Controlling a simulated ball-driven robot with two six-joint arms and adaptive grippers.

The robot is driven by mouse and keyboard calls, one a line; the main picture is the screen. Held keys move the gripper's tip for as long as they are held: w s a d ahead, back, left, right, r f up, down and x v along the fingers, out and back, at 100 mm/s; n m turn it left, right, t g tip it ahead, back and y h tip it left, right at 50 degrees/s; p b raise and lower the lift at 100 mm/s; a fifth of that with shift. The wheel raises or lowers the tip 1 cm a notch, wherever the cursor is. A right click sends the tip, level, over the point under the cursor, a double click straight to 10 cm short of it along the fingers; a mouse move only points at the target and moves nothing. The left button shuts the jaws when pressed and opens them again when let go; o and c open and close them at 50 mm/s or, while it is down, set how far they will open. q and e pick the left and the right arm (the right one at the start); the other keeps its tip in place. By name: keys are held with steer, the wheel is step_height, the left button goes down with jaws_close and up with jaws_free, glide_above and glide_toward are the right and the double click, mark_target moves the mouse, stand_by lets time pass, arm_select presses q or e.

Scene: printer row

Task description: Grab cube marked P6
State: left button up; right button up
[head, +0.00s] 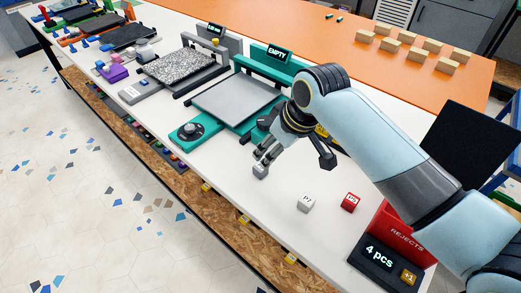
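A pale grey cube (306,204) lies on the white table at the front right; its mark starts with what looks like P, but the digit is too small to read surely. A red cube (350,202) with a light label, also unreadable, lies to its right. My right gripper (264,164) hangs low over the table, left of both cubes and apart from them. A small pale grey block shape (260,171) is at its fingertips; I cannot tell whether it is a held cube or the tips themselves. My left gripper is not in view.
A red rejects bin (401,236) and a dark display (379,257) reading "4 pcs" stand at the right front. A teal printer (240,97) with an "EMPTY" sign is behind my gripper. Wooden blocks (407,37) sit on the orange table. White tabletop around the cubes is clear.

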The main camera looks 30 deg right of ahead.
glide_above(261, 170)
steer(key=s+d, duration=0.1)
steer(key=s, duration=0.1)
steer(key=f, duration=0.4)
steer(key=shift+w+f, duration=0.1)
steer(key=shift+w, duration=0.1)
steer(key=shift+w+f, duration=0.15)
steer(key=shift+f, duration=0.15)
steer(key=x, duration=0.4)
steer(key=shift+w+f, duration=0.15)
steer(key=shift+w+f+b, duration=0.15)
steer(key=shift+f+b, duration=0.1)
steer(key=shift+b, duration=0.05)
steer(key=shift+c, duration=1.2)
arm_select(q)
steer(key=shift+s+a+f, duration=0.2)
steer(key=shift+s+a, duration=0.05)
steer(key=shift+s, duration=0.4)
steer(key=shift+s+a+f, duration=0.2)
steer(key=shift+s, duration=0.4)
arm_select(e)
steer(key=c, duration=0.7)
